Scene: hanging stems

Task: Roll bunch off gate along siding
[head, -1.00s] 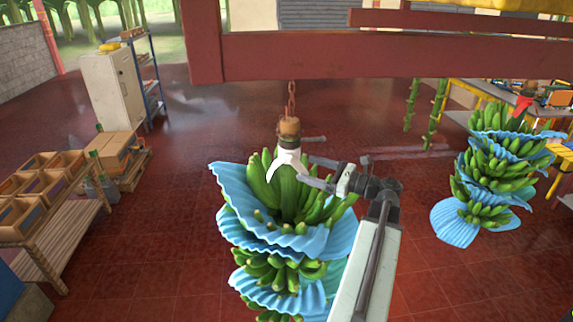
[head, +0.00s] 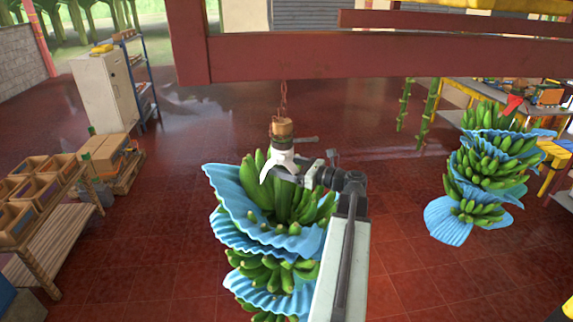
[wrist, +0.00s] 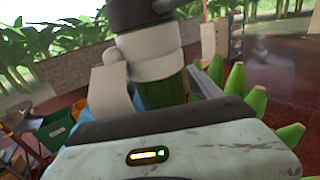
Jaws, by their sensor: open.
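A large green banana bunch (head: 262,272) with blue padding sheets (head: 228,200) between its hands hangs by a chain (head: 283,97) near the left end of a dark red beam (head: 400,62). A brown block (head: 282,128) sits at the top of its stem. My gripper (head: 281,164) is at the stem, just under that block, with its jaws open. In the wrist view the pale fingers stand on either side of the white-banded stem (wrist: 148,55); whether they touch it is unclear. A second padded bunch (head: 485,165) hangs at the right.
Wooden crates (head: 38,175) on a slatted bench stand at the left, beside stacked boxes (head: 105,150). A cabinet (head: 100,95) and a blue shelf are behind. The red tiled floor (head: 420,270) between is clear.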

